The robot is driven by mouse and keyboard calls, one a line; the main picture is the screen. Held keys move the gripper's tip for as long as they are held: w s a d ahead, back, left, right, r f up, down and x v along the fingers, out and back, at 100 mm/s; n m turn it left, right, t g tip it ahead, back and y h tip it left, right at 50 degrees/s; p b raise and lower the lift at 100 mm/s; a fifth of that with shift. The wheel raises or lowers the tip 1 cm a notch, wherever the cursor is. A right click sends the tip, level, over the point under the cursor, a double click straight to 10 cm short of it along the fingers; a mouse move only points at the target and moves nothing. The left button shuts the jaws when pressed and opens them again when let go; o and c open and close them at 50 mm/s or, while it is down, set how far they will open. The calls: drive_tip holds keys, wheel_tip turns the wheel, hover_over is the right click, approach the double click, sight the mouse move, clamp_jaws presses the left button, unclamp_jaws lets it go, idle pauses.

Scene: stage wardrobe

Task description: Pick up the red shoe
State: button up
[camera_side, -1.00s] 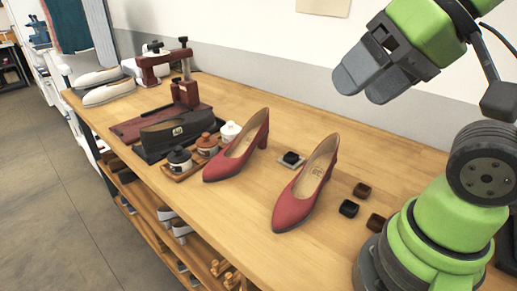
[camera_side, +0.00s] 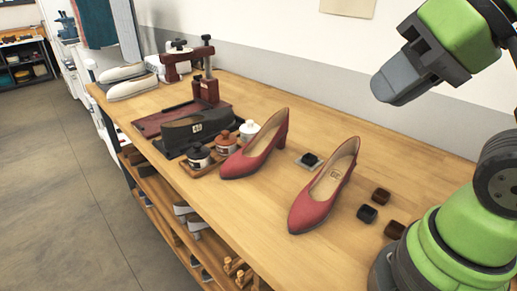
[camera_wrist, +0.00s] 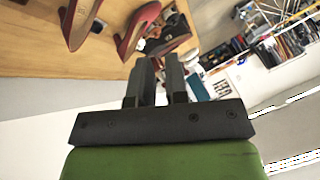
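Two red high-heeled shoes stand upright on the wooden bench. One red shoe (camera_side: 312,207) is nearer my base; the other red shoe (camera_side: 246,160) stands to its left. Both also show at the top of the wrist view, one at the left (camera_wrist: 72,36) and one nearer the middle (camera_wrist: 126,42), partly cut off by the frame. My gripper (camera_side: 388,92) is raised in the air above and to the right of the shoes, touching neither. In the wrist view its fingers (camera_wrist: 160,64) look slightly apart with nothing between them.
Small dark blocks (camera_side: 367,213) lie right of the nearer shoe. The bench (camera_side: 262,217) is bare along its front edge.

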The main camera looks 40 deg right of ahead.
drive_tip(key=m+g+h, duration=0.4)
drive_tip(key=m+h, duration=0.1)
drive_tip(key=m, duration=0.3)
hover_over(285, 120)
drive_tip(key=s+a, duration=0.4)
drive_tip(key=a, duration=0.2)
wheel_tip(285, 120, down, 8)
drive_tip(key=shift+w+d+f+m+g+h, duration=0.3)
drive_tip(key=shift+w+d+f, duration=0.6)
drive_tip(key=shift+f, duration=1.65)
drive_tip(key=shift+w+d+f+m+g+h, duration=0.1)
drive_tip(key=shift+w+d+f+m, duration=0.35)
drive_tip(key=shift+d+f, duration=1.45)
drive_tip(key=shift+w+d+f+m+g+h, duration=0.2)
drive_tip(key=shift+w+d+f, duration=0.45)
drive_tip(key=shift+f, duration=2.55)
drive_tip(key=shift+w+a, duration=0.15)
drive_tip(key=shift+a, duration=0.05)
clamp_jaws()
drive_tip(key=shift+r, duration=0.15)
